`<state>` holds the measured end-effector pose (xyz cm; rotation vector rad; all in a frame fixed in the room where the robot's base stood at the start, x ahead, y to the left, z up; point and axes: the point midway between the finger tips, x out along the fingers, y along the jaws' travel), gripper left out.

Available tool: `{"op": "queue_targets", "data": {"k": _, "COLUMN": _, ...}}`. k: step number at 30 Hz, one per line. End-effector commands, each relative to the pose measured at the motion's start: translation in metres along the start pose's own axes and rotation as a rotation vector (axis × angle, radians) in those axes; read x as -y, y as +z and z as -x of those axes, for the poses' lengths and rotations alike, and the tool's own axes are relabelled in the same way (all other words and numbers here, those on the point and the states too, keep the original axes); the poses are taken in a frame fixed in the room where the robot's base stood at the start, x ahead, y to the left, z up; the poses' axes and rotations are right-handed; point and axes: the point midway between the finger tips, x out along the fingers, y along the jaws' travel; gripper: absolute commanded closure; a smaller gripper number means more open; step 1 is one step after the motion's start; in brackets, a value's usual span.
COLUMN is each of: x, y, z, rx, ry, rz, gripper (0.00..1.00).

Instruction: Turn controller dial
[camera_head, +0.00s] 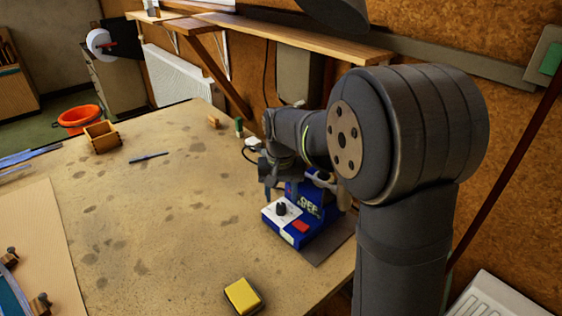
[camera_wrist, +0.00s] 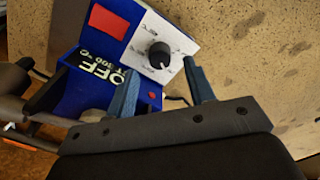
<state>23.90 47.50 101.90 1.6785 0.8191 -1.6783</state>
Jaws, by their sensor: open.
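The controller (camera_head: 302,208) is a blue box with a white sloped face on the right part of the table. It also shows in the wrist view (camera_wrist: 92,80), with "OFF" lettering and a red switch. Its black dial (camera_head: 281,208) sits on the white face, and in the wrist view the dial (camera_wrist: 160,55) has a white pointer mark. My gripper (camera_wrist: 163,82) is open and empty. Its two blue fingers reach toward the white face, one on each side of the dial in the picture. I cannot tell how far the fingertips are from the dial.
A yellow sponge (camera_head: 242,295) lies at the table's front edge. A wooden box (camera_head: 102,137), a blue pen-like tool (camera_head: 149,157) and a small green item (camera_head: 239,127) stand or lie farther back. A wooden shelf (camera_head: 290,38) runs along the wall. The table's middle is clear.

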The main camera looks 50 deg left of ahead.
Motion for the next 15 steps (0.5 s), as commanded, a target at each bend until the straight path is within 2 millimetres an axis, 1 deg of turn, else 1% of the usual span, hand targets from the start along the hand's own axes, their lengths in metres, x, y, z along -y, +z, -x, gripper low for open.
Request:
{"op": "queue_targets", "data": {"k": 1, "x": 0.000, "y": -0.001, "z": 0.013, "rx": -0.006, "ry": -0.001, "rz": 0.000, "gripper": 0.51}}
{"op": "queue_targets", "data": {"k": 3, "x": 0.000, "y": -0.001, "z": 0.031, "rx": -0.006, "ry": -0.001, "rz": 0.000, "gripper": 0.51}}
{"op": "queue_targets", "data": {"k": 9, "x": 0.000, "y": -0.001, "z": 0.081, "rx": -0.006, "ry": -0.001, "rz": 0.000, "gripper": 0.51}}
{"op": "queue_targets", "data": {"k": 12, "x": 0.000, "y": -0.001, "z": 0.102, "rx": -0.005, "ry": -0.001, "rz": 0.000, "gripper": 0.51}}
{"op": "queue_targets", "data": {"k": 15, "x": 0.000, "y": -0.001, "z": 0.119, "rx": -0.004, "ry": -0.001, "rz": 0.000, "gripper": 0.51}}
